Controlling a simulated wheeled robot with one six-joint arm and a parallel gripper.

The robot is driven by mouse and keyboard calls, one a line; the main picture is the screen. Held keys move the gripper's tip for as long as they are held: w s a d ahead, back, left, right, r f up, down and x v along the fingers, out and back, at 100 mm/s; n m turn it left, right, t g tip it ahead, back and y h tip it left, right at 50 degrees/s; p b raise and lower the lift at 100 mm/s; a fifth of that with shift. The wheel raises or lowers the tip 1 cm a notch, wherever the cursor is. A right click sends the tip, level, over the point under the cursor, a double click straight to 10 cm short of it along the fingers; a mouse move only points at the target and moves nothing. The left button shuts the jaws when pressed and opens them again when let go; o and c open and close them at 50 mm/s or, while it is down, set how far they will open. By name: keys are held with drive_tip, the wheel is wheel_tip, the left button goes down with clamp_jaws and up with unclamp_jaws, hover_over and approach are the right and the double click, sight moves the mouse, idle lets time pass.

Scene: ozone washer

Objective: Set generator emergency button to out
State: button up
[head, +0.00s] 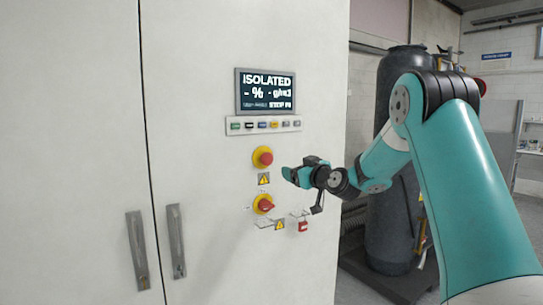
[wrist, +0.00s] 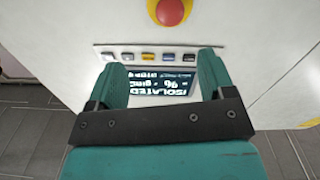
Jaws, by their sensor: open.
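The emergency button, a red mushroom head on a yellow round base (head: 263,157), sits on the white cabinet front below the display. It also shows in the wrist view as a red button (wrist: 170,12), cut off at the top edge. I cannot tell whether it is in or out. My gripper (head: 286,174) is open and empty, just right of the button and slightly lower, apart from it. In the wrist view its two teal fingers (wrist: 160,64) stand apart, with the display between and behind them.
A lit display (head: 266,91) reads ISOLATED, above a row of small buttons (head: 263,125). A red rotary switch on yellow (head: 264,204) sits below the emergency button, with a red padlock (head: 303,226) nearby. Door handles (head: 138,250) are at left. A dark tank (head: 390,220) stands right of the cabinet.

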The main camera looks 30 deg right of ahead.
sight(269, 161)
drive_tip(key=w+p, duration=0.2)
drive_tip(key=w, duration=0.2)
drive_tip(key=w+a+p, duration=0.1)
drive_tip(key=w+p, duration=0.1)
drive_tip(key=w, duration=0.2)
drive_tip(key=w+a+p, duration=0.1)
drive_tip(key=w+p, duration=0.2)
drive_tip(key=w, duration=0.2)
drive_tip(key=shift+r, duration=0.15)
drive_tip(key=shift+w+p, duration=0.4)
drive_tip(key=shift+w, duration=0.45)
